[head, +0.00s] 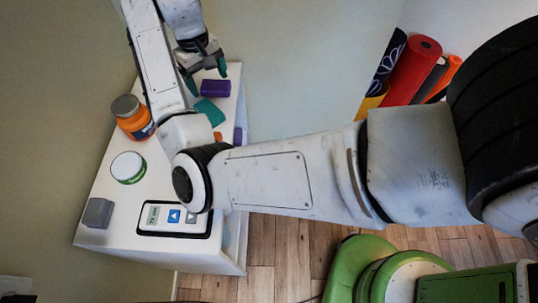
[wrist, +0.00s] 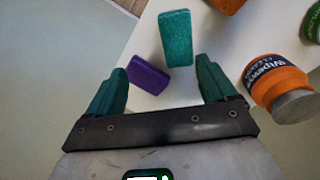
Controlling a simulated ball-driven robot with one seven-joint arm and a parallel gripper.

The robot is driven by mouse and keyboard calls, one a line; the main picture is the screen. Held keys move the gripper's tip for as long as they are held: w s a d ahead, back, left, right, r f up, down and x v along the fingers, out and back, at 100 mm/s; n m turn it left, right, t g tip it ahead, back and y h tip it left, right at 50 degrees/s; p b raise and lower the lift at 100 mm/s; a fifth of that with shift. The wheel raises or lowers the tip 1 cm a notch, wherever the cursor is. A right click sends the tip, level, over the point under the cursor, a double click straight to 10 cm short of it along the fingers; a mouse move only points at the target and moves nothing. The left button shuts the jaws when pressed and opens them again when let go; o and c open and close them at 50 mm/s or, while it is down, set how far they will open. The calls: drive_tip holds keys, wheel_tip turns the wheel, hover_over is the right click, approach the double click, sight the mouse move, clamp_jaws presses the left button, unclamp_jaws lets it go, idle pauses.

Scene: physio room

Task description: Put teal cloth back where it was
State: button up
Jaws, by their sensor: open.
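The teal cloth (head: 210,111) looks like a small folded block and lies on the white cabinet top (head: 103,188). In the wrist view the teal cloth (wrist: 176,38) lies beyond the fingertips, apart from them. My gripper (head: 204,80) is over the far end of the cabinet top, above and behind the cloth. In the wrist view my gripper (wrist: 160,78) is open, with teal fingers spread wide and nothing held. A purple block (wrist: 148,76) lies below the gap, nearer the left finger; it also shows in the head view (head: 215,88).
An orange jar (head: 133,118) stands left of the cloth and close to the right finger in the wrist view (wrist: 275,80). A green-white tub (head: 128,168), grey box (head: 97,213) and display device (head: 174,220) occupy the near cabinet top. An orange item (head: 218,136) is partly hidden.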

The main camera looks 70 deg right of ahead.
drive_tip(key=s+d+f+h, duration=0.2)
drive_tip(key=s+f, duration=0.3)
drive_tip(key=s, duration=0.1)
drive_tip(key=s+a+f+n, duration=0.1)
drive_tip(key=s+a+f, duration=0.2)
drive_tip(key=s+a, duration=0.3)
drive_tip(key=s+a+f+n+t+y, duration=0.1)
drive_tip(key=s+a+f+n, duration=0.1)
drive_tip(key=s+a+f, duration=0.2)
drive_tip(key=s+a+f+n+y, duration=0.1)
drive_tip(key=s+a+f, duration=0.2)
drive_tip(key=s+a, duration=0.6)
drive_tip(key=shift+s+f+n, duration=0.2)
drive_tip(key=shift+f+n, duration=0.1)
drive_tip(key=shift+f, duration=0.05)
drive_tip(key=shift+d, duration=0.1)
